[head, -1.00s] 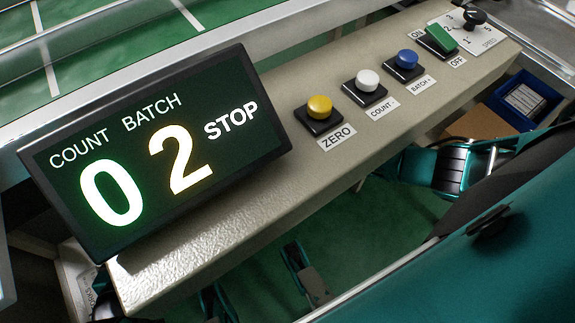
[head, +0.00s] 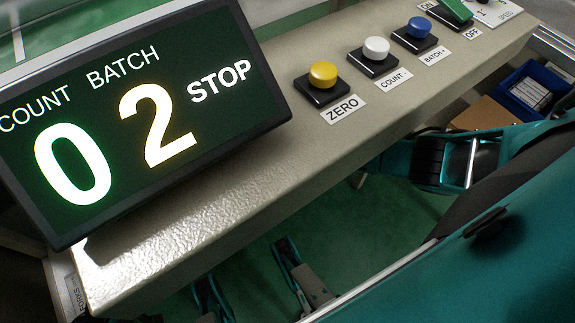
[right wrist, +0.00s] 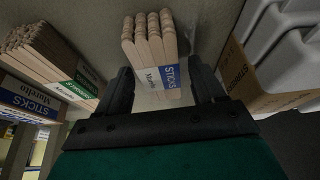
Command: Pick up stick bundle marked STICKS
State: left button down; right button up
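In the right wrist view a bundle of pale wooden sticks (right wrist: 148,48) with rounded ends stands out ahead of my right gripper (right wrist: 162,92). Its band is part white and part blue, with STICKS on the blue part. The two dark fingers are apart, one on each side of its lower end, with visible gaps. I cannot tell how deep the bundle reaches between them. My right gripper is not clearly seen in the head view. I cannot make out my left gripper in the head view.
Other wrapped stick bundles (right wrist: 45,55) lie close on the left in the right wrist view. A cardboard box (right wrist: 248,85) and white containers stand on the right. The head view shows a display (head: 140,115) reading 0, 2, STOP, several buttons (head: 376,50) and a blue bin (head: 550,75).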

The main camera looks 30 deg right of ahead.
jog(key=c, duration=0.9)
jog(key=shift+c, duration=0.2)
